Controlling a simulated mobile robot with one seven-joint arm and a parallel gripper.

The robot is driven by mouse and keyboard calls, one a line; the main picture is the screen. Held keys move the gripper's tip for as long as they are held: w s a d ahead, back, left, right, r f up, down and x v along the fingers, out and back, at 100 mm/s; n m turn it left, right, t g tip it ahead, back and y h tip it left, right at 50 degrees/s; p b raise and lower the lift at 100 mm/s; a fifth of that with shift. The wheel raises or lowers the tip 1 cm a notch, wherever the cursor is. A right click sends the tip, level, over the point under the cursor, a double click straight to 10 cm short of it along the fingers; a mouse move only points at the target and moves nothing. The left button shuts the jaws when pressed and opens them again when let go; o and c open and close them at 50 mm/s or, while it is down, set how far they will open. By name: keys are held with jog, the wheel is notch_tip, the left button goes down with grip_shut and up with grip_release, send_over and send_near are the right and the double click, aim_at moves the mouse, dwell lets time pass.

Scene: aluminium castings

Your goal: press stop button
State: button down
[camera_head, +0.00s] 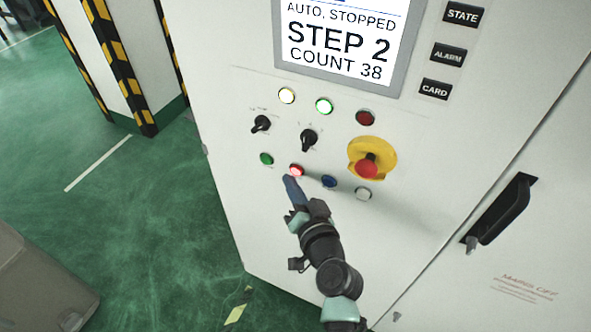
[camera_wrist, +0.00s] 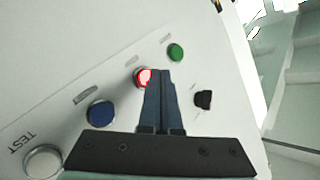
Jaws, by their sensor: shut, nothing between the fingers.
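The lit red button (camera_head: 297,170) sits in the lower row of the white control panel (camera_head: 240,200), between a green button (camera_head: 266,159) and a blue button (camera_head: 329,181). My gripper (camera_head: 290,181) is shut and empty, with its fingertips just below the red button. In the wrist view the red button (camera_wrist: 143,77) shows beside the shut fingertips (camera_wrist: 160,74), which hide part of its right side. I cannot tell whether the tips touch it. The screen (camera_head: 342,40) reads "AUTO. STOPPED", "STEP 2", "COUNT 38".
A red emergency knob on a yellow base (camera_head: 372,158) stands out to the right. Two black selector switches (camera_head: 309,139) (camera_head: 261,124) are above the red button. A white button (camera_head: 363,194) is at the row's right end. A black door handle (camera_head: 500,212) projects farther right.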

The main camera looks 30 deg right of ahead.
jog(key=shift+s+a+p, duration=0.3)
jog(key=shift+s+a, duration=0.5)
jog(key=shift+a, duration=0.2)
jog(key=shift+s+a+p, duration=0.25)
jog(key=shift+s+a, duration=0.5)
jog(key=shift+a, duration=0.25)
